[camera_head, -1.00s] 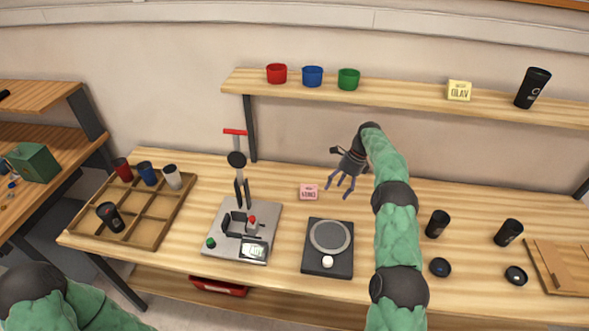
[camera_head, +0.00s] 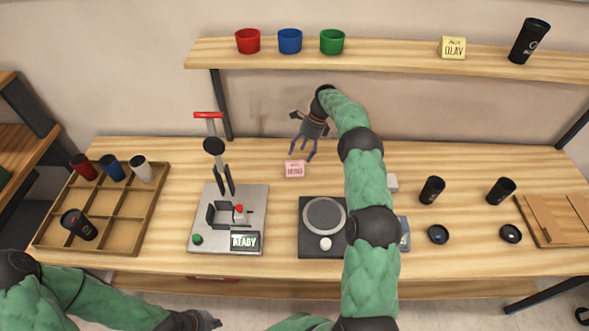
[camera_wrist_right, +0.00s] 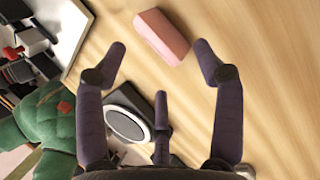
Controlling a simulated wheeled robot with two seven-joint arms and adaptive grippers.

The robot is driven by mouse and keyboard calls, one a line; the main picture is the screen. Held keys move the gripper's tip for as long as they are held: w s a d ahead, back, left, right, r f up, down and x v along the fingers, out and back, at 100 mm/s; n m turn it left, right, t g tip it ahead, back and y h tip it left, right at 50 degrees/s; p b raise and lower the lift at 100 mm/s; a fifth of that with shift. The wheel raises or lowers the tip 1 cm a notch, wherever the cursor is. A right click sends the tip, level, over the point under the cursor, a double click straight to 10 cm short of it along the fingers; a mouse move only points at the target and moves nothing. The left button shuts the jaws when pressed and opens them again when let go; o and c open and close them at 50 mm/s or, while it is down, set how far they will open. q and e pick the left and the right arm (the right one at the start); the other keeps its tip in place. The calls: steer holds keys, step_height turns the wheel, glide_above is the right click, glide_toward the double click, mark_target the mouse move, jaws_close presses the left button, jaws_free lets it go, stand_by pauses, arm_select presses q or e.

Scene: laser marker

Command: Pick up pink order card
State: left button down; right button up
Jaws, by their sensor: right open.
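The pink order card (camera_head: 295,169) stands on the table between the laser marker and the back edge, with dark lettering on its front. In the right wrist view the pink card (camera_wrist_right: 162,37) lies just beyond the fingertips, between their lines. My right gripper (camera_head: 303,151) is open and empty, just above and behind the card. Its spread fingers show in the right wrist view (camera_wrist_right: 160,62). My left gripper (camera_head: 205,320) is low at the front, below the table's front edge; whether it is open or shut is unclear.
The laser marker (camera_head: 257,246) reads READY. A black scale (camera_head: 308,246) stands right of it, partly behind my right arm. A wooden tray (camera_head: 62,194) with cups is at left. Dark cups (camera_head: 432,190) and lids stand at right. A shelf (camera_head: 390,61) runs above the table.

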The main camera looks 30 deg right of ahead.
mark_target(296, 163)
steer(key=b+x, duration=0.1)
steer(key=x, duration=0.4)
steer(key=shift+s+a+r, duration=0.15)
steer(key=shift+a, duration=0.05)
steer(key=shift+c, duration=0.2)
steer(key=c, duration=1.3)
